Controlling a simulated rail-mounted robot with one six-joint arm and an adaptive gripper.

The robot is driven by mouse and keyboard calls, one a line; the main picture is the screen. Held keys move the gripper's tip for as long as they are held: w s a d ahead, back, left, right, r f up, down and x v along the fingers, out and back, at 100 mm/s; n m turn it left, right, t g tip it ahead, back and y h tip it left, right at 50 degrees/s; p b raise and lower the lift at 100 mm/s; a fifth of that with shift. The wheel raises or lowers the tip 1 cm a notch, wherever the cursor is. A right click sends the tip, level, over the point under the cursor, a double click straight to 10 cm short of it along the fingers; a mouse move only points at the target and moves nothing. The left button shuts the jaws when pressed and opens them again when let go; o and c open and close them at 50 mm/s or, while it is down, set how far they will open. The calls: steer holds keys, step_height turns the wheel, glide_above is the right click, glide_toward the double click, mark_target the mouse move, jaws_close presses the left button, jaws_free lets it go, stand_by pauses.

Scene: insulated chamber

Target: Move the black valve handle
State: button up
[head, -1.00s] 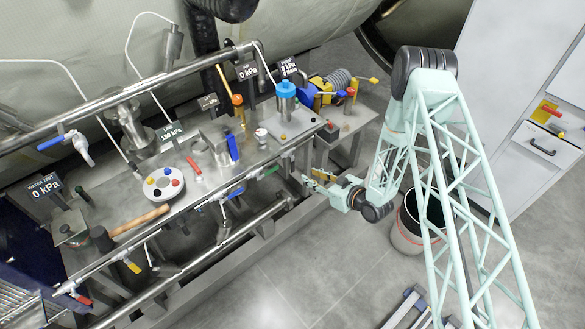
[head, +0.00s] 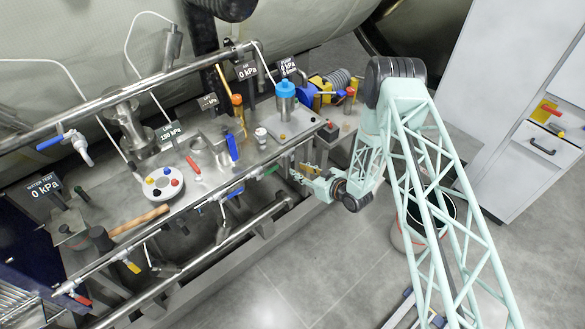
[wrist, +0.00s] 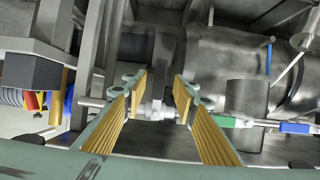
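My gripper (wrist: 159,98) is open in the wrist view, its two yellow-padded fingers apart. Between and beyond the fingertips is a grey metal valve body (wrist: 157,106) on a thin horizontal pipe; I see no gap closed on it. In the head view my gripper (head: 298,177) is at the front right edge of the metal bench, near the front pipe.
A green handle (wrist: 222,121) and a blue handle (wrist: 295,127) are right of the fingers in the wrist view. A dark grey block (wrist: 30,71) is at left. In the head view, the steel bench (head: 118,203) carries gauges and valves. A bucket (head: 405,236) stands on the floor.

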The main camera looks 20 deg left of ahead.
mark_target(293, 167)
steer(key=shift+x, duration=2.65)
steer(key=shift+c, duration=0.2)
jaws_close()
